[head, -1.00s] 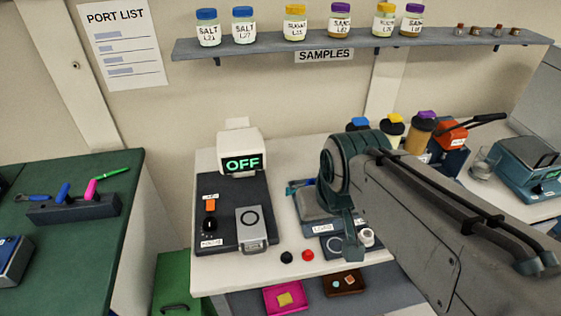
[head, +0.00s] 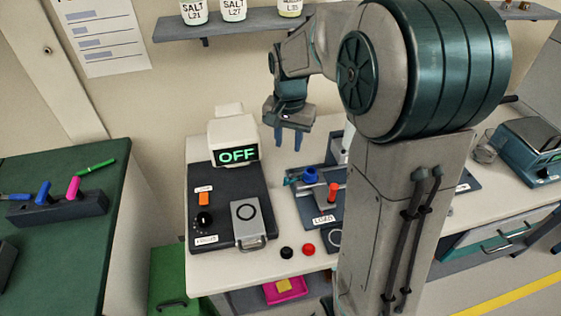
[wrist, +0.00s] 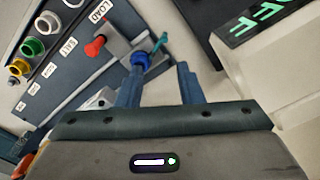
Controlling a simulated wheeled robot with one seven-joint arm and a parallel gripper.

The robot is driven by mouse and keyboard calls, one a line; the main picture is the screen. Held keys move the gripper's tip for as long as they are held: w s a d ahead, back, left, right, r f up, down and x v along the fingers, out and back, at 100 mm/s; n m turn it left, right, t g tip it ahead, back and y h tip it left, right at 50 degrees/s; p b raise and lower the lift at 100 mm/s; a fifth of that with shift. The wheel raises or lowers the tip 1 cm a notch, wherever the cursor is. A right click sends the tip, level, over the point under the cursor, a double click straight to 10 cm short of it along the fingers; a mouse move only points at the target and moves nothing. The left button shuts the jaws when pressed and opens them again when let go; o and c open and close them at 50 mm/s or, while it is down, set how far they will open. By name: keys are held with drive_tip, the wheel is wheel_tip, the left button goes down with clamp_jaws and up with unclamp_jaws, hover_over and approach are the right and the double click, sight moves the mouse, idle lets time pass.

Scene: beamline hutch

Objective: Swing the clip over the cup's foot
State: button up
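A blue cup-like piece (head: 311,175) stands on the dark plate marked LOAD (head: 324,221), behind a red-topped post (head: 333,192). A thin teal bar, likely the clip (head: 293,181), lies at the left beside the blue piece; I cannot tell whether it covers any of its foot. In the wrist view the blue piece (wrist: 140,60) is near the left fingertip, with the teal bar (wrist: 156,46) to its right. My gripper (head: 289,140) is above and a little left of them, fingers down, apart and empty. It also shows in the wrist view (wrist: 161,68).
Black (head: 286,252) and red (head: 308,249) buttons are at the front. Coloured rings (wrist: 33,46) line a labelled strip.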

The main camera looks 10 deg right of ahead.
sight(286, 178)
drive_tip(key=shift+m, duration=0.4)
drive_tip(key=f, duration=0.5)
drive_tip(key=w+f+p, duration=0.1)
drive_tip(key=f, duration=0.4)
drive_tip(key=w+f+p, duration=0.1)
drive_tip(key=f, duration=0.4)
drive_tip(key=shift+f, duration=0.25)
clamp_jaws()
